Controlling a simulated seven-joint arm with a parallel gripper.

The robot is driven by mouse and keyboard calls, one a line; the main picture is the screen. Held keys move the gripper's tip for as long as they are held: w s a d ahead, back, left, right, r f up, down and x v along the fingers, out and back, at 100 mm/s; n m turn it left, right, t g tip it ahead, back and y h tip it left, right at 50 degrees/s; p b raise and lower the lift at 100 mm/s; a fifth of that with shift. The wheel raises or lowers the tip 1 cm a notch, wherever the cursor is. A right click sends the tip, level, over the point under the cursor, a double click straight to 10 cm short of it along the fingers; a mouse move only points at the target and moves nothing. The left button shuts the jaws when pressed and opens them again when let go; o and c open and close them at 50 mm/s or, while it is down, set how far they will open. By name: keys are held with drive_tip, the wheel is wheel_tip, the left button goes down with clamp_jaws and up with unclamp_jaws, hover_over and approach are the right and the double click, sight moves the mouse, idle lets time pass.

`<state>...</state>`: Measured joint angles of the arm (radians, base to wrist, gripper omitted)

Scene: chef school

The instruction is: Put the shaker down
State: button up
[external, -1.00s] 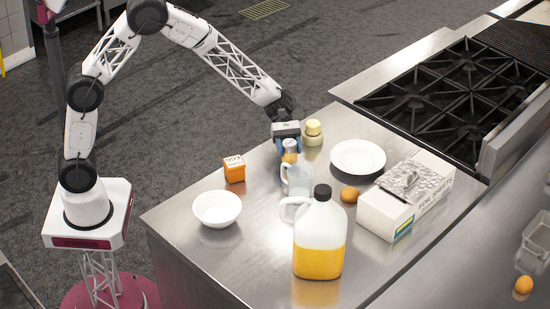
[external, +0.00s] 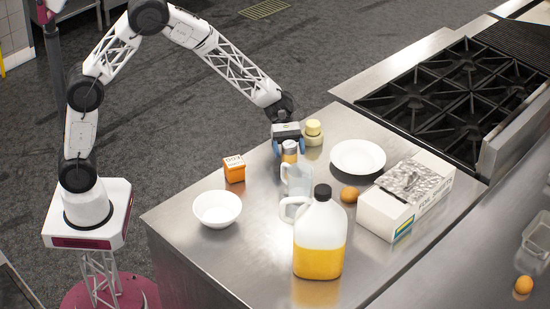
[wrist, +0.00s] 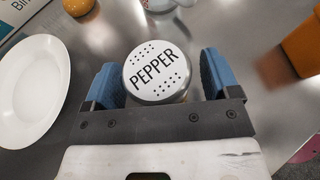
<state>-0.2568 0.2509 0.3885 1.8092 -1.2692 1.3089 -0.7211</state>
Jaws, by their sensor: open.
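The shaker (external: 290,151) has a silver top and an orange-yellow body in the external view. In the wrist view its round lid reads "PEPPER" (wrist: 156,72). It looks upright on the steel counter behind the clear pitcher, which hides its lower part. My gripper (external: 289,150) is around the shaker, with one blue finger on each side. In the wrist view my gripper (wrist: 158,78) is open, with a gap between each finger and the lid.
A clear pitcher (external: 297,180) stands just in front of the shaker. An orange box (external: 234,169) and white bowl (external: 217,209) are left. A yellow-lidded jar (external: 313,133) and white plate (external: 358,157) are right. A juice jug (external: 319,240) stands nearer the camera.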

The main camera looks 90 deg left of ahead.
drive_tip(key=shift+r, duration=0.15)
drive_tip(key=v, duration=1.2)
idle(0.7)
drive_tip(key=s+d+r+m+g+y, duration=0.1)
drive_tip(key=s+d+r+m+y, duration=0.2)
drive_tip(key=s, duration=0.4)
drive_tip(key=s+d+r+m+g+y, duration=0.1)
drive_tip(key=s+d+r+m, duration=0.3)
drive_tip(key=s+d, duration=0.25)
drive_tip(key=s+d+r+m+g+y, duration=0.1)
drive_tip(key=s+d+r+m+y, duration=0.15)
drive_tip(key=s, duration=0.55)
drive_tip(key=s+d+r+m+t+y, duration=0.1)
drive_tip(key=s+m+y, duration=0.2)
drive_tip(key=s, duration=0.8)
drive_tip(key=s+d+r+m+t+y, duration=0.1)
drive_tip(key=s+m+t+y, duration=0.1)
drive_tip(key=s+m, duration=0.6)
drive_tip(key=s+y, duration=0.1)
drive_tip(key=s, duration=0.3)
drive_tip(key=shift+s+d+y, duration=0.3)
drive_tip(key=shift+s+y, duration=0.05)
